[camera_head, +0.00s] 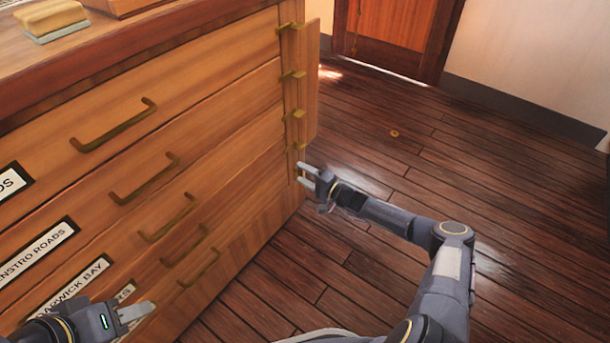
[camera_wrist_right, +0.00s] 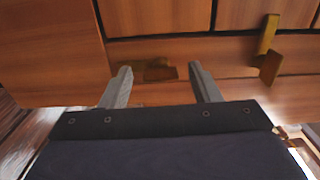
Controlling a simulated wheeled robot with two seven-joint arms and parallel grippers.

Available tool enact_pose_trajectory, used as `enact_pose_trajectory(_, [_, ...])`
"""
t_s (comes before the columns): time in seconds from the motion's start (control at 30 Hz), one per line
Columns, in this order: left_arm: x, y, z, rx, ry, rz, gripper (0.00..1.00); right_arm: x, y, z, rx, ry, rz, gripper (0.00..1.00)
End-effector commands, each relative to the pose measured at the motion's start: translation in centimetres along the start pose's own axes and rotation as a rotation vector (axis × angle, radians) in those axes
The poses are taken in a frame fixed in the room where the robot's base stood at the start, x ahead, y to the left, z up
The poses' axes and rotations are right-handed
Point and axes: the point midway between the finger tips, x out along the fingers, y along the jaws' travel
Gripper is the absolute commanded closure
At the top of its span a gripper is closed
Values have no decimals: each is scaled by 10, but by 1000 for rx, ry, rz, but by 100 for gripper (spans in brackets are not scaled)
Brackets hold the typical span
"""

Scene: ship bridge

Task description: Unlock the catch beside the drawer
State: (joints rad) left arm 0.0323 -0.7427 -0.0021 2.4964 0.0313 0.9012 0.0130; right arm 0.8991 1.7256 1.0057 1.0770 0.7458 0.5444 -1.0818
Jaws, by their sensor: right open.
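A wooden chest has a column of small brass catches on the post at the right edge of its drawers, such as the upper catch (camera_head: 292,75) and a lower catch (camera_head: 296,146). My right gripper (camera_head: 304,176) is open at the lower part of this post. In the right wrist view, a brass catch (camera_wrist_right: 160,70) sits beyond and between its two spread fingertips (camera_wrist_right: 159,78); I cannot tell whether they touch it. Another brass catch (camera_wrist_right: 270,52) is to the right. My left gripper (camera_head: 135,313) is low at the left, before the drawer fronts; its jaw opening is unclear.
The drawers carry brass handles (camera_head: 147,180) and label plates (camera_head: 38,248). A narrow wooden panel (camera_head: 311,80) stands out at the chest's right edge. A sponge-like block (camera_head: 52,18) lies on top.

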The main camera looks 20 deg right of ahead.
Motion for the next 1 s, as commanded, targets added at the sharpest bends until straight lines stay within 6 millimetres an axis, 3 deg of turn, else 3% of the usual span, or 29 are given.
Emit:
enact_pose_trajectory(0.23, [-5,2,-2,0,0,0,64,-10,-2,-1,2,2,0,44])
enact_pose_trajectory(0.63, [-22,10,-11,0,0,0,64,-71,-2,-1,0,1,1,44])
enact_pose_trajectory(1.0, [-22,10,-11,0,0,0,64,-78,0,0,0,0,0,44])
